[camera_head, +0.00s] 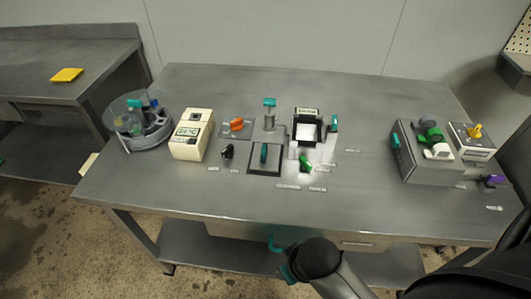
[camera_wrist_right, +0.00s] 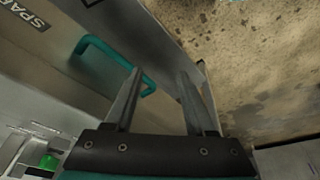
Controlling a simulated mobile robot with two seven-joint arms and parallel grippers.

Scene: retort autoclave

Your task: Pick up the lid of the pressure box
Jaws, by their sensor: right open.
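What looks like the lid, a dark square plate (camera_head: 257,170) with an upright teal handle (camera_head: 264,153), lies on the steel table left of a black-framed open box (camera_head: 294,127) with a pale inside, which seems to be the pressure box. My right gripper (camera_wrist_right: 160,73) is open and empty, low at the table's front. Its fingers are beside a teal drawer handle (camera_wrist_right: 108,55); one finger overlaps the handle's end, and contact cannot be told. In the head view, my right wrist mostly hides the gripper. My left gripper is not in view.
A round clear container (camera_head: 150,140), a cream meter (camera_head: 190,135) and an orange-handled part (camera_head: 236,127) stand left. A teal-topped post (camera_head: 269,115) stands behind the lid. A grey box (camera_head: 430,165) with coloured knobs stands right. The table's front strip (camera_head: 200,200) is mostly clear.

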